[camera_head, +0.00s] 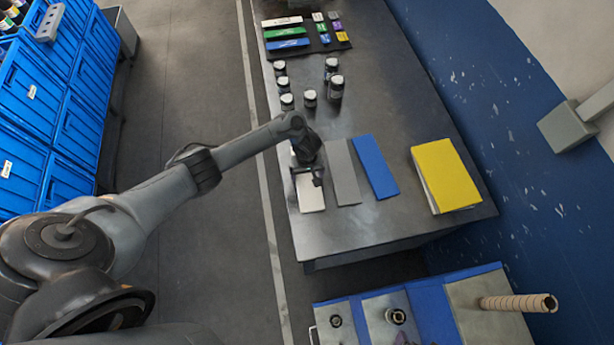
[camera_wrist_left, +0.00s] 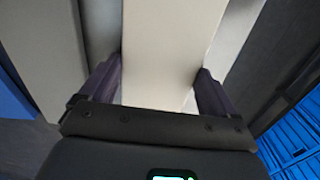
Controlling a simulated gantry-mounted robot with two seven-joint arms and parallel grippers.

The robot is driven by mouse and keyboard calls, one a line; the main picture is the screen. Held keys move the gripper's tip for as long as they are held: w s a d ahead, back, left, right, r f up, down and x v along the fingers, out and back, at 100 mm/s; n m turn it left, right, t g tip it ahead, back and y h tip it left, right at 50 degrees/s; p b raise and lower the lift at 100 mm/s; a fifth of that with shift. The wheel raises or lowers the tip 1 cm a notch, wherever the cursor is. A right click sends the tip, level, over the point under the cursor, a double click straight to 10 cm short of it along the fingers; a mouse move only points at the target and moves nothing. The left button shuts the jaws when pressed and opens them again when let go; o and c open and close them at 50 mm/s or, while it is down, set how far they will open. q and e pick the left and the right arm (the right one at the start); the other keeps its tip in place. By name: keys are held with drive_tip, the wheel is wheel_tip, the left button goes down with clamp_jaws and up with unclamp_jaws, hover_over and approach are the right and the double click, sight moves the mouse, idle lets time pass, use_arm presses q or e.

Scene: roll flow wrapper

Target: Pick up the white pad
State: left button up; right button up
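The white pad (camera_head: 311,195) lies flat near the left edge of the dark table, left of a grey pad (camera_head: 342,172). My left gripper (camera_head: 310,176) is over it and hides part of it. In the left wrist view the two fingers (camera_wrist_left: 158,80) are spread wide, with the pale pad (camera_wrist_left: 165,45) showing between them. The left finger is close to the pad's edge; I cannot tell whether either finger touches it. My right gripper is not in view.
A blue pad (camera_head: 374,166) and a yellow block (camera_head: 445,177) lie further right on the table (camera_head: 400,110). Several dark jars with white lids (camera_head: 310,97) stand beyond the gripper. Blue crates (camera_head: 55,100) stand at the left. Bare table lies in front of the pads.

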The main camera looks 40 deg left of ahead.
use_arm(q)
drive_tip(key=c, duration=0.5)
drive_tip(key=shift+o, duration=0.2)
drive_tip(key=shift+r, duration=0.15)
